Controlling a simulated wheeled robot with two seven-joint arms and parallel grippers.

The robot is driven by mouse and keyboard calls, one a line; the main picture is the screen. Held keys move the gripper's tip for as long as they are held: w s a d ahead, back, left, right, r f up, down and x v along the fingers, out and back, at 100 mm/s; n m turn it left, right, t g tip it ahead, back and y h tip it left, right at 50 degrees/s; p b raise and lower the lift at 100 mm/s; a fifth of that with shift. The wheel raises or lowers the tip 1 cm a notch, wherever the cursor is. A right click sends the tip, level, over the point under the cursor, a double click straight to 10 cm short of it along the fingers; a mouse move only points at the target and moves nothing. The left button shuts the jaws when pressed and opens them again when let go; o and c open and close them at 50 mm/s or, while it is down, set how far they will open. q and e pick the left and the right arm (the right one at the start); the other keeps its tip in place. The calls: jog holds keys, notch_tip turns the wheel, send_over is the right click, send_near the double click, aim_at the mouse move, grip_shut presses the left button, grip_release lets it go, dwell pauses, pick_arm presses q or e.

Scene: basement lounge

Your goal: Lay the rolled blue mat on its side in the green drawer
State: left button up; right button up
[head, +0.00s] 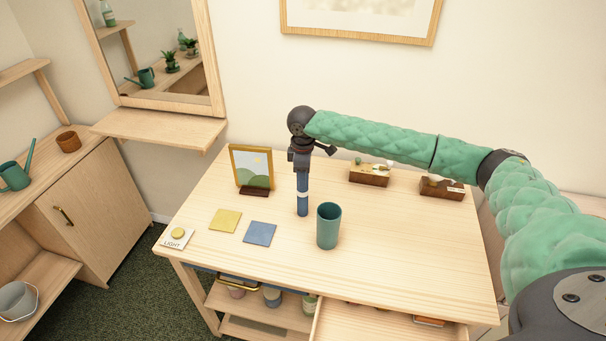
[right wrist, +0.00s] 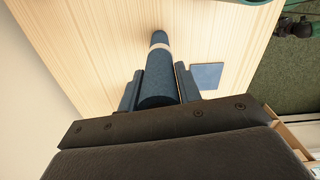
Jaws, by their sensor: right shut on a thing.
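The rolled blue mat (head: 302,203) is a slim upright blue cylinder with a pale band. My right gripper (head: 302,170) points down and is shut on its upper part. In the right wrist view the mat (right wrist: 158,88) lies between the two fingers of the gripper (right wrist: 159,84). Its lower end is at or just above the tabletop; I cannot tell whether it touches. A wooden drawer (head: 385,325) stands pulled out at the table's front, partly cut off by the frame. I see no clearly green drawer. My left gripper is not in the head view.
On the table (head: 420,245) are a teal cup (head: 328,226) just right of the mat, a picture frame (head: 252,169), yellow (head: 225,220) and blue (head: 260,233) squares, a light switch (head: 177,237) and two wooden boxes (head: 370,175) (head: 441,188). The table's right front is clear.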

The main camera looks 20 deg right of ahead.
jog(key=o, duration=1)
jog(key=shift+f, duration=0.1)
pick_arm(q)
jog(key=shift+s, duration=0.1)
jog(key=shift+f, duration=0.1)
pick_arm(e)
notch_tip(320, 180, up, 5)
jog(key=b, duration=0.2)
jog(key=shift+b, duration=0.4)
notch_tip(320, 180, up, 6)
jog(key=shift+b, duration=1)
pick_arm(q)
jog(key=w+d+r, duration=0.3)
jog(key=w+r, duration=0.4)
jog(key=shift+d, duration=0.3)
pick_arm(e)
jog(key=shift+r, duration=0.65)
